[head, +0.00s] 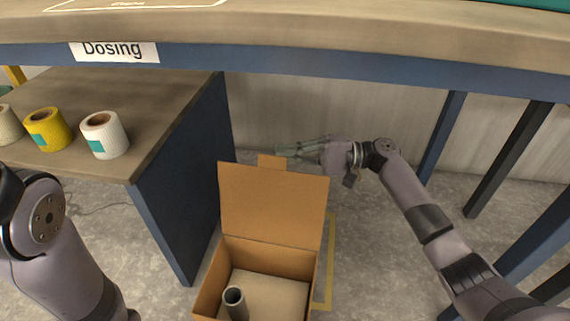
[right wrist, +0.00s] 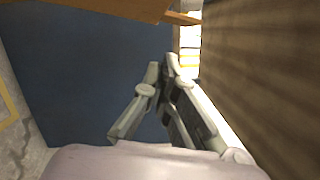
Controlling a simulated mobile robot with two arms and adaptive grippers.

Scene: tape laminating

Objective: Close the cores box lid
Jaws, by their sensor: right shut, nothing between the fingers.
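The cores box is a brown cardboard box (head: 312,268) standing on the floor, in the lower middle of the head view. Its lid (head: 272,205) stands open and upright at the far side, with a small tab (head: 271,162) on top. One grey core (head: 235,303) stands inside the box. My right gripper (head: 282,148) is behind the lid's top edge, near the tab; I cannot tell whether it touches. In the right wrist view its fingers (right wrist: 162,68) are shut and empty, with a brown cardboard edge (right wrist: 125,8) above. My left arm shows at the left, but its gripper is out of view.
A side table (head: 165,140) with several tape rolls, including a yellow one (head: 46,129) and a white one (head: 104,135), stands left of the box. A bench labelled "Dosing" (head: 114,51) spans the top. A wall (head: 330,115) lies behind my right gripper.

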